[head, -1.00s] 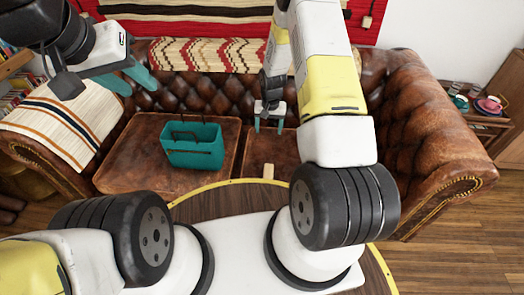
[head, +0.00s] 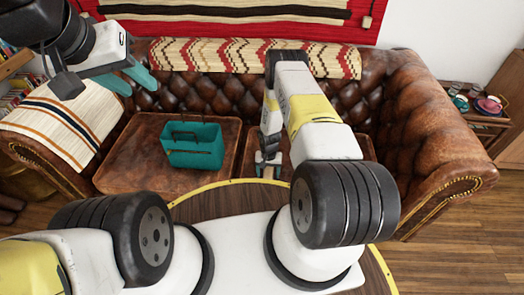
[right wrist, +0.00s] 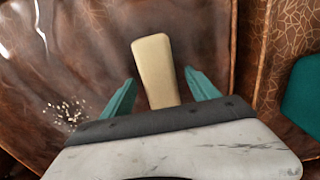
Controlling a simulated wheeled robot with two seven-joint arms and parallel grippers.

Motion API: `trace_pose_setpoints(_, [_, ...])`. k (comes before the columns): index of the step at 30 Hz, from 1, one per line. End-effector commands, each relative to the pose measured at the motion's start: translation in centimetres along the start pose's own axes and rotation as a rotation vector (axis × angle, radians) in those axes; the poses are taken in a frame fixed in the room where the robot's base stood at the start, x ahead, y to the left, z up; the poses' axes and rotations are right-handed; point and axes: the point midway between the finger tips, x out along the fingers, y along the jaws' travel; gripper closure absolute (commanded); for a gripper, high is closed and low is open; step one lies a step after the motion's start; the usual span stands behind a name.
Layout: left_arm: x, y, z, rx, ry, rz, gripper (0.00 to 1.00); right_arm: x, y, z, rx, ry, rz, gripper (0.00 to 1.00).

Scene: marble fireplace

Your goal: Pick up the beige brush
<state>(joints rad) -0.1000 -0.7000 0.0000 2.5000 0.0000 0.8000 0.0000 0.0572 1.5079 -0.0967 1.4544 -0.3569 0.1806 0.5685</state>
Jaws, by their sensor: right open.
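The beige brush (right wrist: 152,62) lies on the brown leather sofa seat. In the right wrist view its near part is between the two teal fingers of my right gripper (right wrist: 159,78), with a gap on both sides. The gripper is open and its lower end is hidden behind the gripper body. In the head view my right gripper (head: 268,166) is low at the front edge of the seat, over the brush, which is mostly hidden there. My left gripper (head: 143,91) is open and empty above the sofa's left side.
A teal basket (head: 194,157) with a handle stands on the seat left of my right gripper. It also shows at the right edge of the right wrist view (right wrist: 302,103). A side table with cups (head: 489,104) stands at right.

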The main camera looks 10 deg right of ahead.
Motion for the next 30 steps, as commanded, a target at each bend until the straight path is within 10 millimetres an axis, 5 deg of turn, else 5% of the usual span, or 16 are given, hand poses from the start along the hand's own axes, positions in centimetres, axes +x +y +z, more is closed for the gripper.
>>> trace_pose_setpoints(10, [0.00,0.00,0.00,0.000,0.000,0.000,0.64,1.03,0.02,-0.02,0.000,0.000,0.000,0.31])
trace_pose_setpoints(21, [0.00,0.00,0.00,0.000,0.000,0.000,0.64,0.99,0.02,-0.03,0.000,0.000,0.000,1.00])
trace_pose_setpoints(30, [0.00,0.00,0.00,0.000,0.000,0.000,0.64,0.72,0.01,-0.06,0.000,0.001,0.000,1.00])
